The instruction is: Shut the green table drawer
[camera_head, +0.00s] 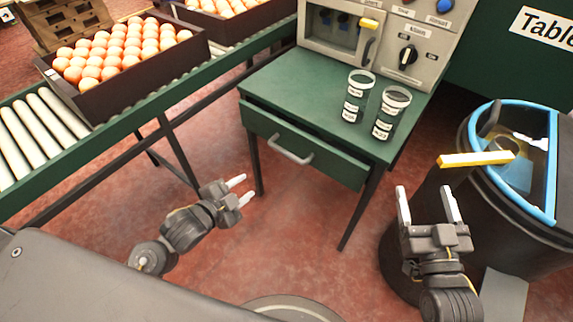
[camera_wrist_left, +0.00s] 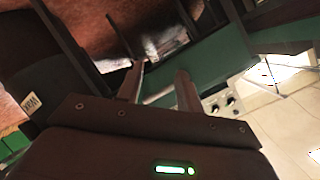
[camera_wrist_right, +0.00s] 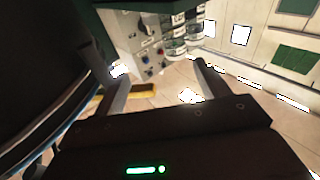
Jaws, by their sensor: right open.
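The green table (camera_head: 310,85) has a green drawer (camera_head: 335,165) under its top, with a grey bar handle (camera_head: 290,148) on the front. The drawer front seems to stand out a little from the table edge, with a dark gap along its top. My left gripper (camera_head: 240,190) is open and empty, below and left of the handle, apart from the drawer; its fingers also show in the left wrist view (camera_wrist_left: 159,68). My right gripper (camera_head: 425,190) is open and empty, right of the table and in front of the bin; its fingers show in the right wrist view (camera_wrist_right: 160,75).
Two clear labelled cups (camera_head: 357,97) stand on the table before a control panel (camera_head: 405,50). A dark bin with a blue rim (camera_head: 480,165) stands at the right, with a yellow bar (camera_head: 470,160) over it.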

